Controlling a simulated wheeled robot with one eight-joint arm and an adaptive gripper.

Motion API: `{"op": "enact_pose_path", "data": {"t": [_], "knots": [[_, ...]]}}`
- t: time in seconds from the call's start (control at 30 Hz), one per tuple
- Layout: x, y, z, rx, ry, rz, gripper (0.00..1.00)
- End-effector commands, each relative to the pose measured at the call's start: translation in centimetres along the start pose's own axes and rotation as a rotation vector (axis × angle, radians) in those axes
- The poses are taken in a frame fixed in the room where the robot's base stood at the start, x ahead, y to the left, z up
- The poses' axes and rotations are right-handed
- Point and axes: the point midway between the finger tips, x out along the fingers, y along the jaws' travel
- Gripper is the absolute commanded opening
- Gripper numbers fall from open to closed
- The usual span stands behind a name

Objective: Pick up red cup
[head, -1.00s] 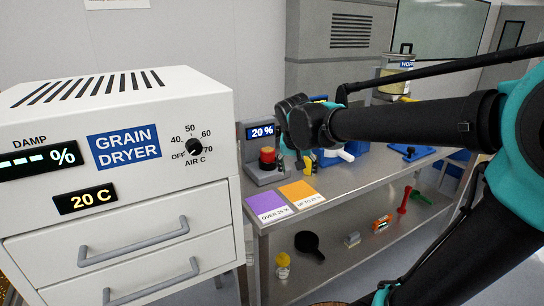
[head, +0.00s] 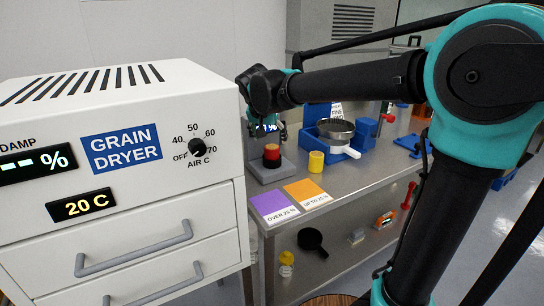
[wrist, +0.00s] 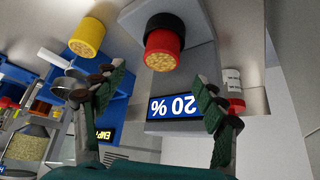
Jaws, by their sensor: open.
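The red cup (head: 271,153) sits upright on the grey meter (head: 268,172) on the steel bench. In the wrist view the red cup (wrist: 164,41) is at the top centre, on a black seat, with grain-like contents showing in its mouth. My gripper (wrist: 155,95) is open and empty, its two fingers spread wide. The cup lies beyond the fingertips, apart from them. In the head view my wrist hangs above and behind the cup and partly hides the meter's display; the fingers are hard to make out there.
A yellow cup (head: 316,161) stands right of the meter, before a blue stand with a pan (head: 336,129). Purple (head: 274,206) and orange (head: 306,193) cards lie in front. The grain dryer (head: 120,160) stands close on the left. A red-and-white container (wrist: 234,88) is near one finger.

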Motion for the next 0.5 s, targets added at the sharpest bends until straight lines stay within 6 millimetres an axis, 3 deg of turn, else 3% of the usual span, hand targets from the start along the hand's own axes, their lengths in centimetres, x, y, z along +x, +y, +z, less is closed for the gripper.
{"op": "enact_pose_path", "data": {"t": [0.1, 0.37, 0.5], "knots": [[1.8, 0.0, 0.0, 0.001, 0.000, 0.000, 0.72], [3.5, -0.1, 0.0, 0.000, 0.000, 0.000, 0.72], [5.5, -0.2, 0.1, 0.001, 0.000, 0.000, 0.72]]}}
